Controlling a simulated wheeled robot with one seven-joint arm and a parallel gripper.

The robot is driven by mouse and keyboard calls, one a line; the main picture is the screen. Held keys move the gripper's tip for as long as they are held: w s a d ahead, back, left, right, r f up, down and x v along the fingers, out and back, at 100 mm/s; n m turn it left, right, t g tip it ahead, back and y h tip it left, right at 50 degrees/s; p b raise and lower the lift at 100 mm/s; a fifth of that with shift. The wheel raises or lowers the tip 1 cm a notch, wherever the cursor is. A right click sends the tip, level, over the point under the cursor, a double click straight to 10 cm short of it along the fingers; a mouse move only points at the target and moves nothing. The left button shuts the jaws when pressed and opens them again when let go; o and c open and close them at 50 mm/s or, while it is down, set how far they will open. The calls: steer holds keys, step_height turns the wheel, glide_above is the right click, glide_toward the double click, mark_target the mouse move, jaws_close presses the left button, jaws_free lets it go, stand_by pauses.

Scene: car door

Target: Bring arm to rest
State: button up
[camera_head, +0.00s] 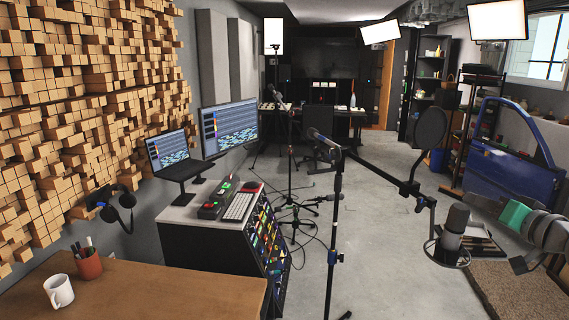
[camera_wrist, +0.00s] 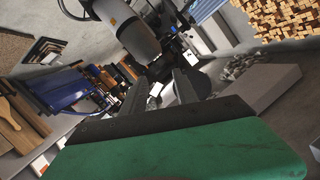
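My arm (camera_head: 550,232), grey with a green part, reaches in from the right edge of the head view. It is in front of and below the blue car door (camera_head: 512,160) in the picture, and no contact between them shows. The door also shows, tilted, at the left of the wrist view (camera_wrist: 60,92). My gripper (camera_wrist: 160,78) has two dark fingers standing apart, with nothing seen held between them. A green pad fills the bottom of the wrist view and hides the fingers' lower ends.
A microphone (camera_head: 453,228) on a boom stand is close to my arm's tip in the picture. Another microphone stand (camera_head: 334,215) is in mid-floor. A wooden desk (camera_head: 150,295) and a mixer rack (camera_head: 240,225) stand at left. Grey floor (camera_head: 385,275) is open between them.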

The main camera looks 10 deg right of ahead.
steer(key=s+d+f+m+g+h, duration=0.1)
steer(key=s+d+f+g, duration=0.15)
steer(key=f, duration=0.45)
steer(key=s+d+f+m+g+h, duration=0.1)
steer(key=s+d+f+g, duration=0.15)
steer(key=f, duration=0.45)
steer(key=s+a+f+m+g, duration=0.1)
steer(key=s+a+f+g, duration=0.15)
steer(key=s+f, duration=0.4)
steer(key=s+a+f+m+g, duration=0.1)
steer(key=s+f+g, duration=0.2)
steer(key=s+f, duration=0.3)
steer(key=s+a+f+n+g+y, duration=0.1)
steer(key=s+a+f+g, duration=0.1)
steer(key=a, duration=0.6)
steer(key=s+a+f+n+g+y, duration=0.1)
steer(key=s+a+f+g, duration=0.15)
steer(key=a, duration=0.55)
steer(key=w+a+r+n, duration=0.1)
steer(key=w+a+n, duration=0.1)
steer(key=a, duration=0.5)
steer(key=w+a+r+n+t, duration=0.1)
steer(key=w+a+r+n, duration=0.1)
steer(key=a, duration=0.5)
steer(key=w+a+r+n+t, duration=0.1)
steer(key=w+a+n, duration=0.1)
steer(key=a+n, duration=0.2)
steer(key=a, duration=0.3)
steer(key=shift+w+r, duration=0.15)
steer(key=shift+r, duration=0.25)
